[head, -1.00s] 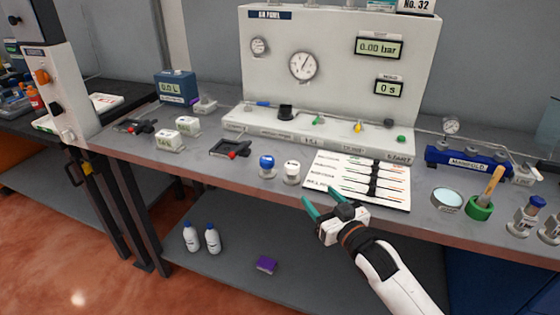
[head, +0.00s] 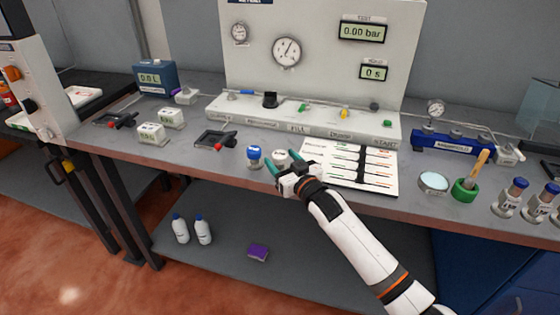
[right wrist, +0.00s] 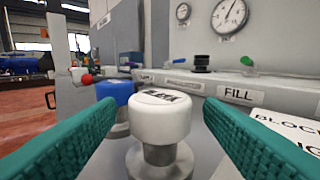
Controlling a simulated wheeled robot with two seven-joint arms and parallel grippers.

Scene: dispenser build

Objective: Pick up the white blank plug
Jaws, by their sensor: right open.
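The white blank plug (right wrist: 160,117) stands upright on the bench, with a white cap on a grey metal stem. In the right wrist view it sits between the two green fingers of my right gripper, with gaps on both sides. In the head view the plug (head: 280,156) shows just beyond the fingertips, its lower part hidden by the gripper. My right gripper (head: 281,163) is open and empty at the bench's front edge. A blue-capped plug (head: 254,155) stands just to the left; it also shows behind the left finger in the right wrist view (right wrist: 115,92). My left gripper is not in view.
A printed sheet (head: 350,165) lies right of the plug. A black clamp with a red knob (head: 214,139) lies to the left. The panel ledge (head: 300,127) rises behind. A round dish (head: 433,181) and green holder (head: 464,189) stand further right.

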